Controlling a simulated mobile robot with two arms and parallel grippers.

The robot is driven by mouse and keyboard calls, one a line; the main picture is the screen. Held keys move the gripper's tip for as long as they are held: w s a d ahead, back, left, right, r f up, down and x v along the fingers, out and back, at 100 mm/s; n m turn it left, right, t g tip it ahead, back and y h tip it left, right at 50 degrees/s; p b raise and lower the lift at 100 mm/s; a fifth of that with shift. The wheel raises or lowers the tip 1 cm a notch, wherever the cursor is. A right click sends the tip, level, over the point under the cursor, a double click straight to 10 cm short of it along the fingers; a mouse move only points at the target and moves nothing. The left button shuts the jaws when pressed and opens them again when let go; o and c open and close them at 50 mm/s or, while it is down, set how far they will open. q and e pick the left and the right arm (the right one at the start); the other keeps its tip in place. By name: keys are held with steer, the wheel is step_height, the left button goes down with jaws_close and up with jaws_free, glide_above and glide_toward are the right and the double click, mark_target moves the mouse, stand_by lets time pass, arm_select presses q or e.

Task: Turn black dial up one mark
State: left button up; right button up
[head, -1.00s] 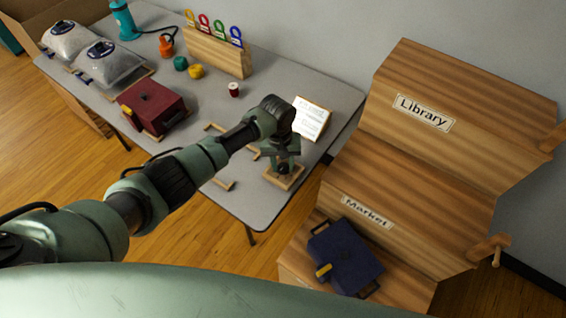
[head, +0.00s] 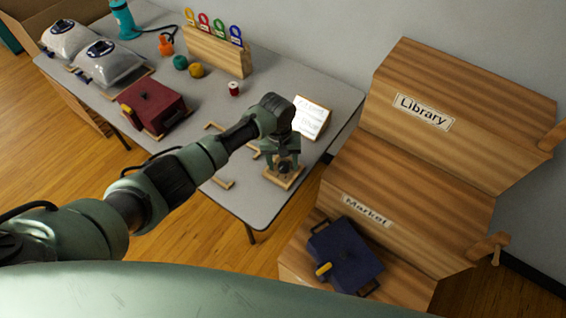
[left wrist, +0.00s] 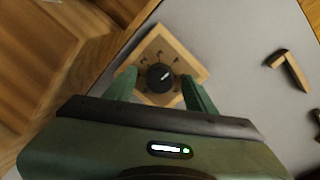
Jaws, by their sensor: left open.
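The black dial (left wrist: 159,77) sits on a square wooden base (left wrist: 190,66) with dark marks around it, in the left wrist view. A pale pointer line on the dial aims up and to the right. My left gripper (left wrist: 160,86) is open, with one green finger on each side of the dial. I cannot tell whether the fingers touch it. In the head view my left gripper (head: 284,166) is over the wooden base (head: 284,180) at the near right corner of the table, partly hiding the dial. My right gripper is not in view.
The grey table (head: 255,205) also holds wooden corner pieces (head: 217,184), a white card (head: 311,118), a red box (head: 152,107) and a key rack (head: 217,53).

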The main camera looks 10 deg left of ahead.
mark_target(281, 166)
arm_select(q)
steer(key=r, duration=0.7)
steer(key=shift+a+r, duration=0.25)
